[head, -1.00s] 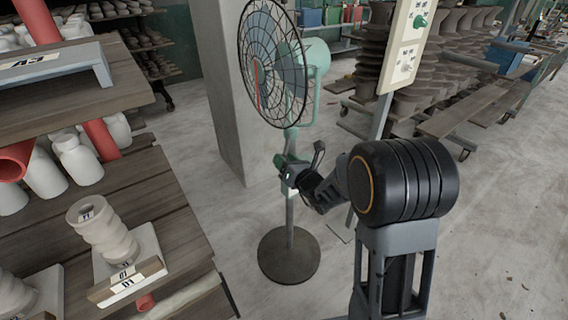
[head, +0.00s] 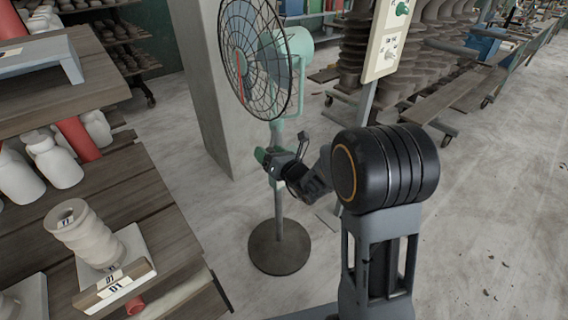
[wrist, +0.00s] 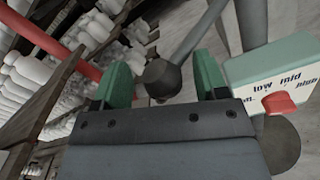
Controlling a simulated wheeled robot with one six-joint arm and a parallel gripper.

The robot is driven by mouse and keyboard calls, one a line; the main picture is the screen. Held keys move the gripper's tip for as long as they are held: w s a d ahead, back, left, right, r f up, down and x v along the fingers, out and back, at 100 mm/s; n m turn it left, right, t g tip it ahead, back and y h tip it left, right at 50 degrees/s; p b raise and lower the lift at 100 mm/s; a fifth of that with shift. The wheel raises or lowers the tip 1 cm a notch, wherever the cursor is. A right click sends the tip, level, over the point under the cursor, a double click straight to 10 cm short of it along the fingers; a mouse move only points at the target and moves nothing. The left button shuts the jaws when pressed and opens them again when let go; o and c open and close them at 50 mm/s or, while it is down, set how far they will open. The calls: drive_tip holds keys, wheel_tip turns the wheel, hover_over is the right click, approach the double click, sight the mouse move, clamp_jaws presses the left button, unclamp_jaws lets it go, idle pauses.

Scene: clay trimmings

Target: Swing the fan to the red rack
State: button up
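The fan (head: 298,70) is a standing fan with a dark wire cage, a pale green motor and a round dark base (head: 279,247) on the floor. Its cage faces left. My gripper (head: 284,166) is at the fan's pole, beside the green control box (head: 268,156). In the wrist view, my gripper (wrist: 165,78) has its green-padded fingers wide apart, with a dark round knob (wrist: 160,82) seen between them; I cannot tell if they touch it. The rack with red posts (head: 77,140) stands at left.
The rack's wooden shelves (head: 165,232) hold white bottles and a stacked clay piece. A grey pillar (head: 215,100) stands behind the fan. A pale switch panel (head: 384,45) on a post stands right of it. Floor (head: 480,220) is clear at right.

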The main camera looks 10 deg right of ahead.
drive_tip(key=b+v, duration=1.1)
drive_tip(key=v, duration=0.2)
drive_tip(key=shift+s+f, duration=0.15)
drive_tip(key=shift+s, duration=0.05)
drive_tip(key=shift+d, duration=0.1)
drive_tip(key=s+a+r+n+g+p, duration=0.45)
drive_tip(key=n+p, duration=0.35)
drive_tip(key=n, duration=0.2)
drive_tip(key=s+a+r+n+g+p, duration=0.3)
drive_tip(key=s+r+n+g+p, duration=0.25)
drive_tip(key=n, duration=0.45)
drive_tip(key=s+d+r+n+g+h+p, duration=0.1)
drive_tip(key=s+d+r+n+h+p, duration=0.1)
drive_tip(key=n+p, duration=0.4)
drive_tip(key=s+d+r+n+g+h+p, duration=0.1)
drive_tip(key=d+r+n+h+p, duration=0.3)
drive_tip(key=n, duration=0.5)
drive_tip(key=d+h+p, duration=0.2)
drive_tip(key=p, duration=0.1)
drive_tip(key=shift+s+r, duration=0.3)
drive_tip(key=shift+s, duration=0.05)
